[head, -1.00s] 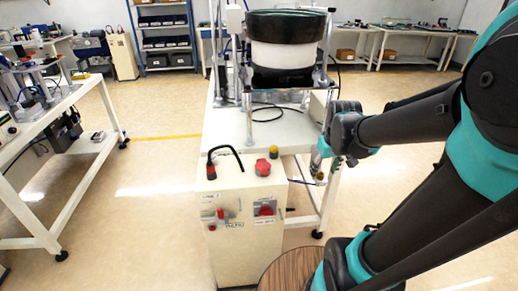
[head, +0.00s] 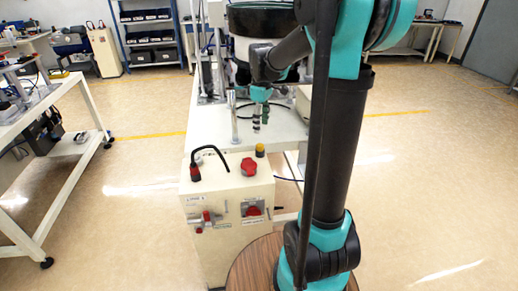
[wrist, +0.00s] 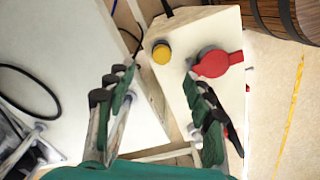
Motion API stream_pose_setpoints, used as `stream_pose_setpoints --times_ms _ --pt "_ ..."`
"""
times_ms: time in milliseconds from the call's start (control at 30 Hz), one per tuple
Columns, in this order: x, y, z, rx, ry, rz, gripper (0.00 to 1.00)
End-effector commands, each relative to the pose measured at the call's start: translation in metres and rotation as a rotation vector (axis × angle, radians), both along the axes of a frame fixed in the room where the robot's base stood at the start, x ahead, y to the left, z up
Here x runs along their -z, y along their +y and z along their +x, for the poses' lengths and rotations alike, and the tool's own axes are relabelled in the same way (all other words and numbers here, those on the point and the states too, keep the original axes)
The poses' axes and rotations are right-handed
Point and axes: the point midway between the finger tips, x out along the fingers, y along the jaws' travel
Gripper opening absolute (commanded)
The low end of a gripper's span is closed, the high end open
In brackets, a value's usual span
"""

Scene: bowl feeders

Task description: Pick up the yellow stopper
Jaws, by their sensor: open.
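The yellow stopper (head: 260,149) is a small round knob with a dark base on top of the pale control box, at its back right corner in the head view. In the wrist view the yellow stopper (wrist: 161,53) shows from above, close to the box edge, free and untouched. My gripper (head: 260,118) hangs over the front of the white bench, fingers down, just behind the stopper in the head view. In the wrist view my gripper (wrist: 160,88) is open and empty, its fingers wide apart, with the stopper in the picture above the gap.
A red knob (head: 249,166) stands close to the stopper on the control box (head: 228,187). A black cable loop (head: 212,152) rises at the box's left. The bowl feeder (head: 240,20) stands on the white bench (head: 212,128) behind. Floor on the right is clear.

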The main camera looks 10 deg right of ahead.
Motion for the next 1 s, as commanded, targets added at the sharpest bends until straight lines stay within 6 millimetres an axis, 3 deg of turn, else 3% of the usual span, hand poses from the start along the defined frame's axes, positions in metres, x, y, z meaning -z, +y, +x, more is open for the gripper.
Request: stream_pose_setpoints --times_ms 200,467,700,1000 --pt "0.034 0.000 0.001 0.001 0.000 0.000 0.53" --pt "0.051 0.002 0.000 0.000 0.000 0.000 0.53" --pt "0.084 0.006 0.000 0.001 0.000 0.000 0.53" --pt "0.095 0.006 -0.001 0.001 0.000 0.000 0.53"
